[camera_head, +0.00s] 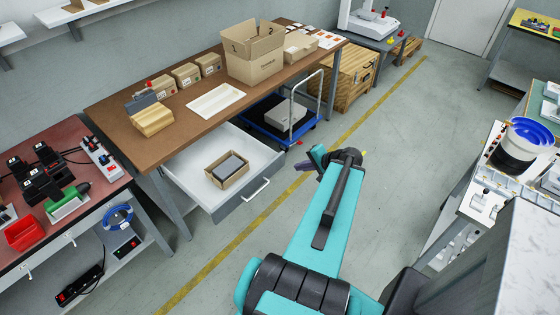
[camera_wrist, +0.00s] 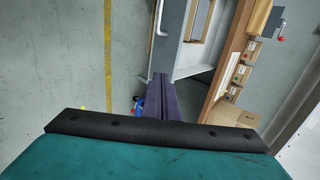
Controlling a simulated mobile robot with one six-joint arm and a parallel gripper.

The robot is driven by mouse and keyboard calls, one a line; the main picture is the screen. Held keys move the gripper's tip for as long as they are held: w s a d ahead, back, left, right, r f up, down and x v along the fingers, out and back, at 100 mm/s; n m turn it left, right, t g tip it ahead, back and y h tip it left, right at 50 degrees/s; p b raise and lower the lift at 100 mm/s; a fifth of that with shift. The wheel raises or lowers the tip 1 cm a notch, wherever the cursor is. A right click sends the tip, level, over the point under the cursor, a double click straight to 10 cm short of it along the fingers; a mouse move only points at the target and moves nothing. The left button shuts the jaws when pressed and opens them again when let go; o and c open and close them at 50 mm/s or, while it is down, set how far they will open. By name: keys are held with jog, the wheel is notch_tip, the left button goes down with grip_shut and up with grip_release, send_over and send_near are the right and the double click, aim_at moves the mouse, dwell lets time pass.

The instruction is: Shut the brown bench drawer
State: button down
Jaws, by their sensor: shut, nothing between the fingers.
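The brown bench (camera_head: 190,112) has a drawer (camera_head: 238,196) pulled out toward the aisle, with a white inside, a grey front and a pale bar handle (camera_head: 256,189). A small open carton (camera_head: 227,170) with a grey item lies in it. My gripper (camera_head: 305,166) is to the right of the drawer front, apart from it, partly hidden by my teal arm. In the wrist view my gripper's dark purple fingers (camera_wrist: 160,80) are together with nothing between them. The drawer (camera_wrist: 193,60) and its handle (camera_wrist: 158,18) show above them, and the bench edge (camera_wrist: 228,65) is to the right.
A blue-decked trolley (camera_head: 280,125) stands beside the drawer under the bench. A red-topped bench (camera_head: 60,190) is at left. The floor along the yellow line (camera_head: 230,245) is clear.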

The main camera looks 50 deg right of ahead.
jog(key=shift+d+r, duration=0.15)
jog(key=shift+d, duration=0.05)
jog(key=shift+w+f+b, duration=0.1)
jog(key=shift+f+b, duration=0.1)
jog(key=shift+b, duration=0.15)
jog(key=b, duration=1.2)
send_near(274, 164)
notch_tip(274, 164, down, 2)
jog(key=s, duration=0.2)
jog(key=shift+w+a+f, duration=0.1)
jog(key=shift+w+f, duration=0.15)
jog(key=shift+w, duration=0.75)
jog(key=shift+w+f, duration=0.2)
jog(key=shift+w, duration=0.8)
jog(key=shift+w+a+f, duration=0.1)
jog(key=shift+w+f, duration=0.15)
jog(key=shift+w, duration=0.75)
jog(key=shift+d, duration=0.15)
